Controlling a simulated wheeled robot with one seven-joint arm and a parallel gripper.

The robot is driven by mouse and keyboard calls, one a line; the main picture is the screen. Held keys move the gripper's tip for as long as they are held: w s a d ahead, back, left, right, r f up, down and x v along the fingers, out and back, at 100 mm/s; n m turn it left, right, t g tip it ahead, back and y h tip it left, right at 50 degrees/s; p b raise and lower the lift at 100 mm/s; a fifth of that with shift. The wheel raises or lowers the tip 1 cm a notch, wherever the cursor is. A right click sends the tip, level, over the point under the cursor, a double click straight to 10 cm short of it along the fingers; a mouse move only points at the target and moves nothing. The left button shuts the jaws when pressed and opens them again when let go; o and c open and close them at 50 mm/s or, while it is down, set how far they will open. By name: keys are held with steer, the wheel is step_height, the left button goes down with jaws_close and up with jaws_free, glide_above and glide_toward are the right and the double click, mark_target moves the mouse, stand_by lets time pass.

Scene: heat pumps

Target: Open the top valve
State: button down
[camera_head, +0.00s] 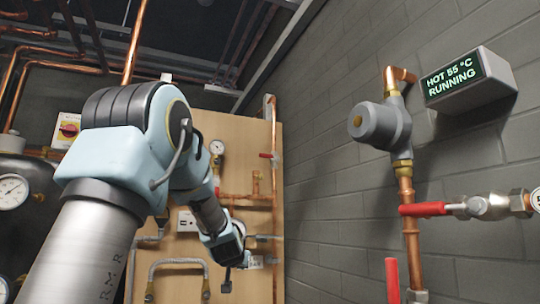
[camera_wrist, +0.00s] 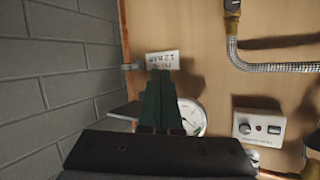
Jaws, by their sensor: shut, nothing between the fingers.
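Several red-handled valves show in the head view, and I cannot tell for certain which is the top valve. A small red handle (camera_head: 266,155) is high on the wooden board's right side. A larger red lever (camera_head: 424,209) lies horizontal across the copper riser on the right, with another red handle (camera_head: 392,280) upright below it. My gripper is low in front of the board, well below the small red handle. In the wrist view its dark green fingers (camera_wrist: 160,78) are together and empty, pointing toward a white label (camera_wrist: 162,62). No red handle shows there.
The wooden board (camera_wrist: 210,75) carries a gauge (camera_wrist: 192,113), partly hidden by my fingers, a white control box (camera_wrist: 258,127) and a braided hose (camera_wrist: 275,67). A grey brick wall (camera_head: 330,190) stands to the right. A display (camera_head: 468,79) reads "HOT 55 °C RUNNING".

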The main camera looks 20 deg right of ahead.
steer(key=w+d+r+t, duration=0.2)
steer(key=d+r, duration=0.2)
steer(key=r, duration=0.3)
steer(key=n+t+y+p, duration=0.3)
steer(key=n+t+y, duration=0.1)
steer(key=t, duration=0.4)
glide_toward(270, 157)
step_height(270, 157, up, 2)
steer(key=s+a, duration=0.2)
steer(key=shift+d+r+n+y, duration=1.2)
steer(key=shift+r+n+y, duration=0.35)
steer(key=shift+y, duration=0.25)
steer(key=s+r+p+x, duration=0.1)
steer(key=p+x, duration=0.7)
steer(key=x, duration=0.2)
steer(key=shift+t, duration=0.4)
steer(key=shift+w+a+f+b, duration=0.1)
steer(key=shift+w+f+b, duration=0.15)
steer(key=shift+f, duration=0.9)
steer(key=shift+w+a+f+b, duration=0.15)
steer(key=shift+f+b, duration=0.1)
steer(key=shift+f, duration=0.9)
